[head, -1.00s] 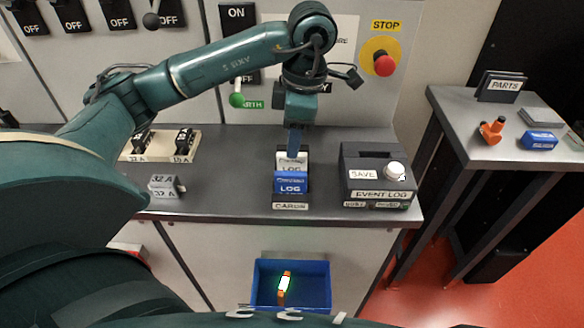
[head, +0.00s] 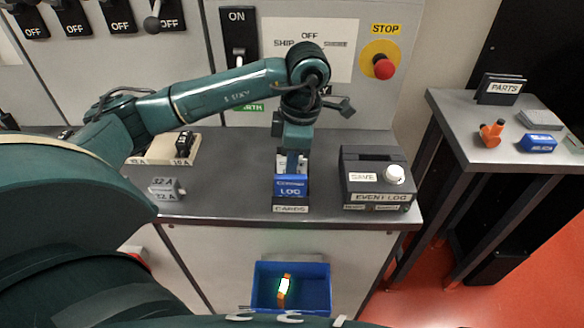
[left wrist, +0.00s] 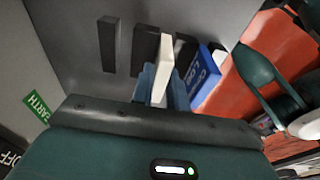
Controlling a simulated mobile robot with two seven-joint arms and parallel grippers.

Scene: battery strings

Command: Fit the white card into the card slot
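The white card (head: 284,163) stands upright in the cards holder (head: 290,209), behind a blue LOG card (head: 290,187). My left gripper (head: 292,160) points down at the white card and covers much of it. In the left wrist view the white card (left wrist: 163,58) rises between my two blue fingers (left wrist: 161,88), with the blue card (left wrist: 206,75) to its right. I cannot tell whether the fingers press on the card. The dark card slot (head: 376,156) is in the top of the event log box (head: 362,178), right of the holder. My right gripper is not in view.
A white SAVE knob (head: 394,174) sits on the box beside the slot. A grey 32 A block (head: 166,190) and a fuse tray (head: 175,150) are on the left. A blue bin (head: 318,285) is below. A side table (head: 465,135) stands at right, across a gap.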

